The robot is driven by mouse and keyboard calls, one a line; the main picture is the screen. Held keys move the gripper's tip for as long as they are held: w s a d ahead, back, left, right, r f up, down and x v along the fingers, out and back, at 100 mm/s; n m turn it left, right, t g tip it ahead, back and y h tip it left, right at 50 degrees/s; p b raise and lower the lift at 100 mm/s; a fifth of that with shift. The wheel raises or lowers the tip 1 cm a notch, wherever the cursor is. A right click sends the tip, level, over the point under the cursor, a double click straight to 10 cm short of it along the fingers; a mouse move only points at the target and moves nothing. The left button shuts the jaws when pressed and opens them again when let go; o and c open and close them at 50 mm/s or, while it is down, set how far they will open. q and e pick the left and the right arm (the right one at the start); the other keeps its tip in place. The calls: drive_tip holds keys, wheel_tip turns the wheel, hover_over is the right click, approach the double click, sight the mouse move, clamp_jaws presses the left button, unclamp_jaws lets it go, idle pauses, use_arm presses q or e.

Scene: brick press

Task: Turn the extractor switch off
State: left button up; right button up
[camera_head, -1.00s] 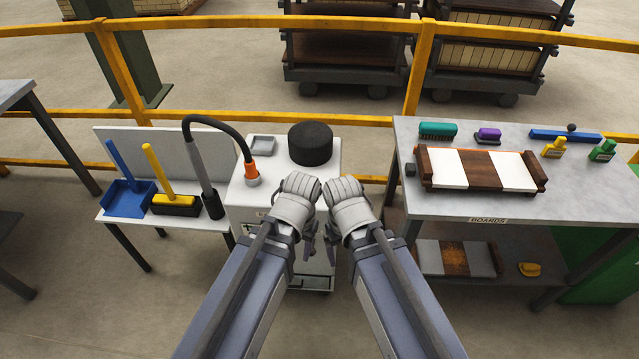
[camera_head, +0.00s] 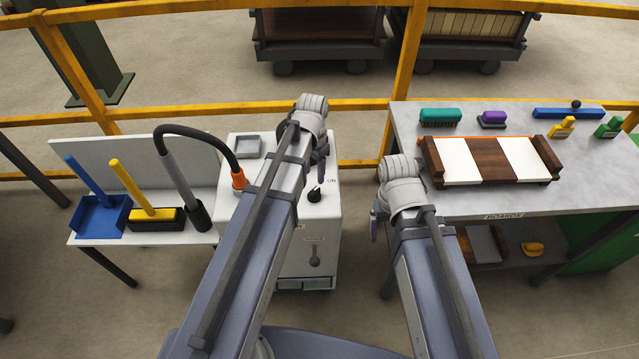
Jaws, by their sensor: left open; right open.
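The extractor is a white cabinet (camera_head: 325,225) with a hose with an orange end (camera_head: 239,180) at its top left. A black rotary switch (camera_head: 314,194) sits on it, with the word "ON" just to its upper right. My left gripper (camera_head: 320,176) is open, its fingers pointing down just above and behind the switch. I cannot tell whether it touches the switch. My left arm covers much of the cabinet top. My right gripper (camera_head: 374,226) is open and empty, in the gap between the cabinet and the boards table.
A low white bench (camera_head: 150,237) at the left holds a blue dustpan (camera_head: 100,216) and a yellow-handled brush (camera_head: 135,190). A yellow railing (camera_head: 200,110) runs behind.

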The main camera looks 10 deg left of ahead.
sight(314, 191)
use_arm(q)
drive_tip(key=shift+f, duration=0.15)
wheel_tip(314, 191, down, 8)
drive_tip(key=b, duration=0.7)
drive_tip(key=shift+r+b, duration=0.2)
drive_tip(key=shift+b, duration=0.2)
drive_tip(key=shift+r, duration=0.1)
clamp_jaws()
